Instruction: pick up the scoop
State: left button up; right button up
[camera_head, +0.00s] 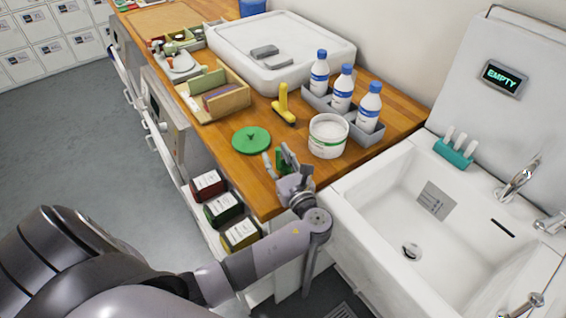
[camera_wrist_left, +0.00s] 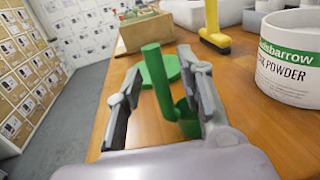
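The green scoop (camera_wrist_left: 158,82) stands with its handle upright and its small cup (camera_wrist_left: 188,120) low on the right, over the wooden counter. In the head view only a bit of the scoop (camera_head: 281,161) shows between my fingers. My left gripper (camera_wrist_left: 165,88) is open, with one finger on each side of the scoop. A gap shows between the left finger and the handle; the right finger is close to the cup, and I cannot tell whether they touch. The left gripper also shows in the head view (camera_head: 279,160) at the counter's front edge. My right gripper is not in view.
A white powder tub (camera_head: 328,137) stands right of the gripper, a green lid (camera_head: 251,140) lies to the left. Behind are a yellow-handled tool (camera_head: 284,106), bottles in a grey rack (camera_head: 318,101) and a wooden box (camera_head: 233,99). A sink (camera_head: 385,235) lies right.

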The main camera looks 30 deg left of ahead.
pick_arm(q)
grip_shut()
dwell(0.4)
